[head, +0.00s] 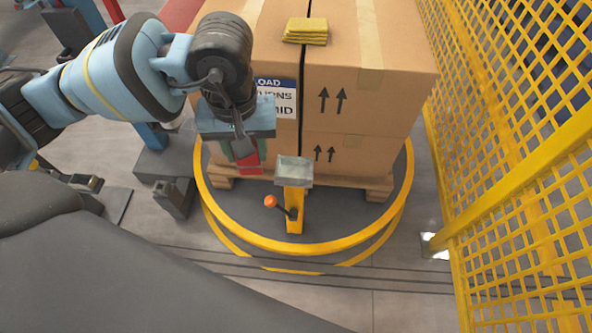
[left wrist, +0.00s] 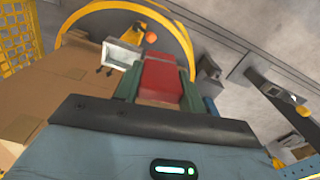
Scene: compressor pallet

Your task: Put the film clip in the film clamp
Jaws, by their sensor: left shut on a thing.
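My left gripper (head: 246,160) is shut on the red film clip (head: 250,163). In the left wrist view the red clip (left wrist: 160,78) sits between the two green fingers. The film clamp stands on the turntable in front of the pallet, with a yellow post (head: 293,212), a grey metal head (head: 294,171) and an orange knob (head: 270,201) on a lever. The clip is just left of the clamp head in the head view, apart from it. The clamp head (left wrist: 121,54) also shows beside the clip in the left wrist view. My right gripper is not in view.
Stacked cardboard boxes (head: 355,100) stand on a wooden pallet (head: 378,187) behind the clamp. A folded yellow bundle (head: 305,31) lies on top. A yellow mesh fence (head: 500,150) closes the right side. The floor in front of the turntable (head: 345,225) is clear.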

